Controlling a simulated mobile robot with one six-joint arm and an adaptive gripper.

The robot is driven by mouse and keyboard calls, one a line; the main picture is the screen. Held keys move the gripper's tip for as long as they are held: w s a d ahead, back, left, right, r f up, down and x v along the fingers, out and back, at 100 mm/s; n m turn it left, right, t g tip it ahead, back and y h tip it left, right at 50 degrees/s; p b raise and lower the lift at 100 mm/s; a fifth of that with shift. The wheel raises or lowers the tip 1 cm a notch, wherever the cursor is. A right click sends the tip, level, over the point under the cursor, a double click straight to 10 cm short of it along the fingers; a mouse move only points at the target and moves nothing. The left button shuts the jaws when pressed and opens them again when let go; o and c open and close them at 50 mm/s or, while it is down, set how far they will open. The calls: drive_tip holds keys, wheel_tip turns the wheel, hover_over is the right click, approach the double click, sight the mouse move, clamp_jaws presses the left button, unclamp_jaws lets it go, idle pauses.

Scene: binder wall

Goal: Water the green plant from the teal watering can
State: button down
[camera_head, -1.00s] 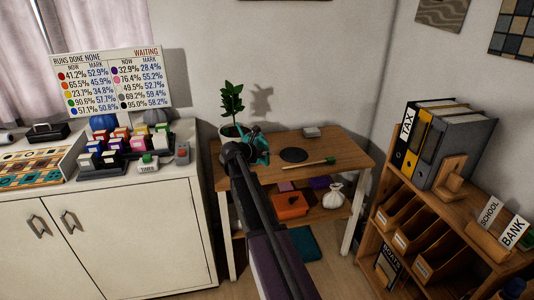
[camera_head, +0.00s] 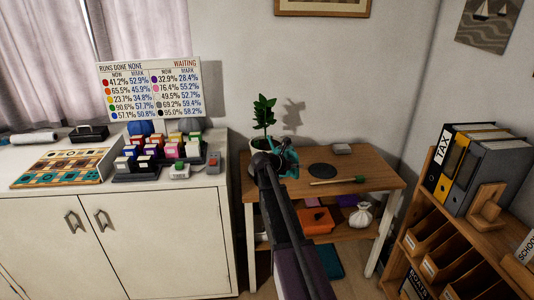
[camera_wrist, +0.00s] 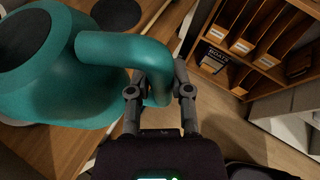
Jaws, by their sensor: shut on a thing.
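My arm hides part of the can in the head view. In the wrist view the can's body (camera_wrist: 60,95) fills the left side, with its dark round top at upper left. My gripper (camera_wrist: 160,92) is shut on the can's curved handle. I cannot tell whether the can touches the table, and no water shows.
The wooden table (camera_head: 375,182) also holds a dark round mat (camera_head: 321,170), a green-tipped stick (camera_head: 338,181) and a small grey block (camera_head: 342,149). A white cabinet (camera_head: 165,235) stands at left. A shelf with binders (camera_head: 468,165) stands at right.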

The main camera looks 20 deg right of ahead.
sight(297, 156)
idle(0.3)
drive_tip(key=shift+r+p, duration=0.6)
drive_tip(key=shift+p, duration=0.05)
drive_tip(key=shift+r+n+g+p, duration=0.3)
drive_tip(key=shift+r+n+p, duration=0.1)
drive_tip(key=shift+r+p, duration=0.2)
idle(0.4)
drive_tip(key=shift+r+p, duration=0.55)
drive_tip(key=shift+p, duration=0.1)
drive_tip(key=shift+r+n+p, duration=0.3)
drive_tip(key=shift+r+p, duration=0.3)
idle(0.7)
